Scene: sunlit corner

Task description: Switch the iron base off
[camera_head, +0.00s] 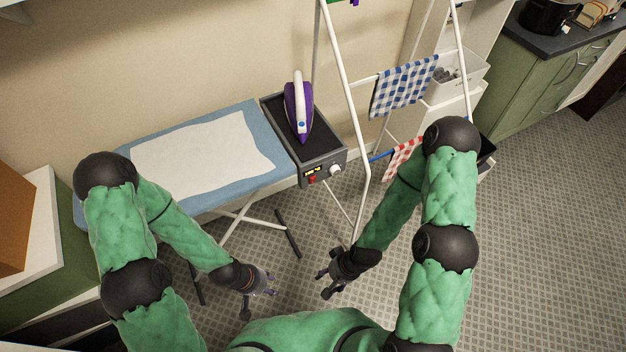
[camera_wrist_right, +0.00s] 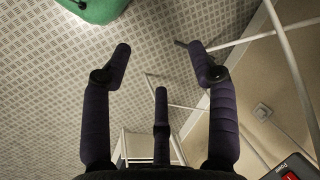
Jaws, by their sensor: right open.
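The iron base (camera_head: 325,158) is a dark grey box at the right end of the ironing board, with a lit yellow display, a red switch (camera_head: 312,179) and a white knob (camera_head: 335,169) on its front. A purple and white iron (camera_head: 298,106) rests on top of it. In the right wrist view the red switch (camera_wrist_right: 290,176) shows at the bottom right corner, under the word Power. My right gripper (camera_head: 326,281) is open and empty, below and in front of the base. My left gripper (camera_head: 260,301) is low, left of it; its fingers are too small to judge.
The blue ironing board (camera_head: 268,173) carries a white cloth (camera_head: 200,155). A white drying rack (camera_head: 343,90) with a blue checked cloth (camera_head: 404,87) and a red checked cloth (camera_head: 403,158) stands right of the base. The tiled floor between my grippers and the board is partly crossed by the board's legs.

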